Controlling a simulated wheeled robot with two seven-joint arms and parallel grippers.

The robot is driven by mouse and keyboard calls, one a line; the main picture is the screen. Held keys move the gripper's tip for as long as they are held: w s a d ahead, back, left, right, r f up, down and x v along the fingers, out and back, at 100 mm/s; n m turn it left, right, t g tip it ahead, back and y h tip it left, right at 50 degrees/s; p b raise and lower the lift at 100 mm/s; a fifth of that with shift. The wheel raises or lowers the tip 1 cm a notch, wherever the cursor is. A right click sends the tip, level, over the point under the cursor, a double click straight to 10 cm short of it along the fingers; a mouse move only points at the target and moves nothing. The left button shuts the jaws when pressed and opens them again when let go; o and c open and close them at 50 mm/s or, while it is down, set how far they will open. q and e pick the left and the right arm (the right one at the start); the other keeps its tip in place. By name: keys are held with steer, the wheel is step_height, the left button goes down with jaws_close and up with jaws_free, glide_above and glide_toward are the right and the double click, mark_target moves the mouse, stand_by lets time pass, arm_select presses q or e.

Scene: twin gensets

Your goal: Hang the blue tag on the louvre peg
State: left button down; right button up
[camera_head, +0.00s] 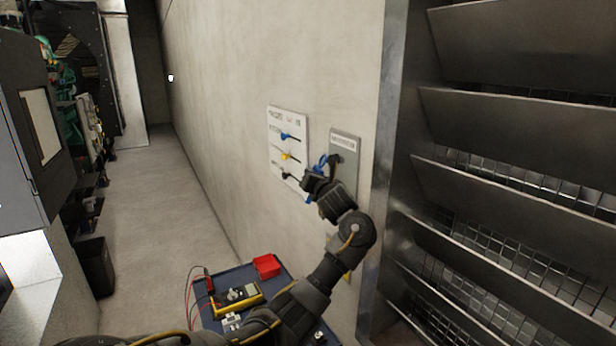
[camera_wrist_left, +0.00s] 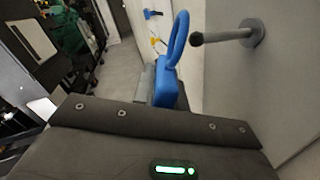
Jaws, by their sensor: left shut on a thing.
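My left gripper (camera_head: 315,184) is in front of the wall on the right side of the head view, shut on the blue tag (camera_head: 322,162). In the left wrist view the blue tag (camera_wrist_left: 166,88) stands up from the jaws with its loop on top. A grey peg with a dark round tip (camera_wrist_left: 228,35) sticks out from a plate to the right of the loop. The loop is beside the peg tip, with a small gap in that view. In the head view the peg (camera_head: 336,158) on its grey plate (camera_head: 346,143) is just above the gripper. My right gripper is not in view.
A white board (camera_head: 288,120) with blue, yellow and black items on it is on the wall left of the plate. Metal louvres (camera_head: 510,120) fill the right. Below is a blue cart (camera_head: 240,275) with a yellow meter (camera_head: 238,297) and red box (camera_head: 267,266). The aisle floor is clear.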

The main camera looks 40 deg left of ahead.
arm_select(q)
steer(key=shift+w+d+f+b, duration=0.15)
steer(key=shift+w+f+b, duration=0.05)
steer(key=shift+w+b, duration=0.35)
steer(key=shift+w+d+f+b, duration=0.15)
steer(key=shift+w+b, duration=0.35)
steer(key=shift+w+d+f+b, duration=0.15)
steer(key=shift+w+f+b, duration=0.05)
steer(key=shift+w+b, duration=0.35)
steer(key=c, duration=1.3)
jaws_free()
steer(key=shift+c, duration=0.2)
